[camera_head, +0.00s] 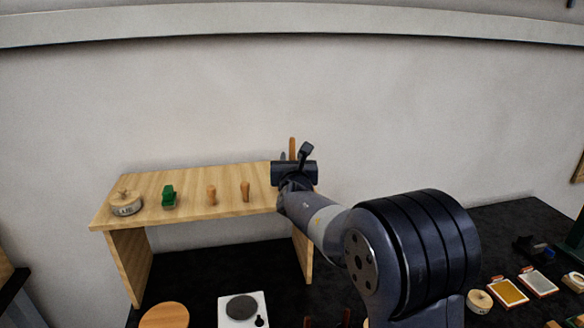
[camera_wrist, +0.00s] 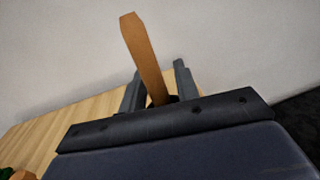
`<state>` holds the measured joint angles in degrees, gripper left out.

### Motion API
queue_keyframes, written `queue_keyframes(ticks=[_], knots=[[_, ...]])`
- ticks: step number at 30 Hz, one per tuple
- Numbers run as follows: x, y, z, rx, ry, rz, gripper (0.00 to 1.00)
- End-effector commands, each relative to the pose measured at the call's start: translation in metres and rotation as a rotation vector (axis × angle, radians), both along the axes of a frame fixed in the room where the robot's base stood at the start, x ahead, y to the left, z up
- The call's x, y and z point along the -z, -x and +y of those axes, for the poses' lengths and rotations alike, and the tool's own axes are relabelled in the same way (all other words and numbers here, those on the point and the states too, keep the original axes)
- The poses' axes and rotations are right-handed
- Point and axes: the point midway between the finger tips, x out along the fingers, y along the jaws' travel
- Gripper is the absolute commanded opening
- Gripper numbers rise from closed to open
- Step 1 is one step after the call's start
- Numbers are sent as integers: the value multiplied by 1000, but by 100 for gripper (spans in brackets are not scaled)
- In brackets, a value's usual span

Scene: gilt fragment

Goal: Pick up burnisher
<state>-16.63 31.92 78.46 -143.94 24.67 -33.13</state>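A slim upright wooden handle (camera_head: 292,147), which I take to be the burnisher, stands at the right end of the wooden bench. My gripper (camera_head: 295,160) is at that end and hides the handle's lower part. In the wrist view the tan handle (camera_wrist: 146,55) rises, slightly tilted, between the two dark fingers of my gripper (camera_wrist: 158,88). The fingers stand apart on either side of it, with a narrow gap showing on each side. The handle's lower end is hidden behind the gripper body.
The wooden bench (camera_head: 195,183) also bears a round tin (camera_head: 126,203), a green object (camera_head: 169,196) and two short wooden-handled items (camera_head: 212,195), (camera_head: 245,191). A white plate with a dark disc (camera_head: 243,308) is below. Small trays (camera_head: 508,291) lie on the dark surface at right.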

Motion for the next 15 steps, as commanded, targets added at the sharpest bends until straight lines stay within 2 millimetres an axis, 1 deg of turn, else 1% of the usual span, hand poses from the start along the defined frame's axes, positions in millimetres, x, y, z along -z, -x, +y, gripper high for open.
queue_keyframes(ticks=[1,2,10,11,15], knots=[[0,0,0,0,0,0,26],[0,0,0,0,0,0,23],[0,0,0,0,0,0,1],[0,0,0,0,0,0,0],[0,0,0,0,0,0,0]])
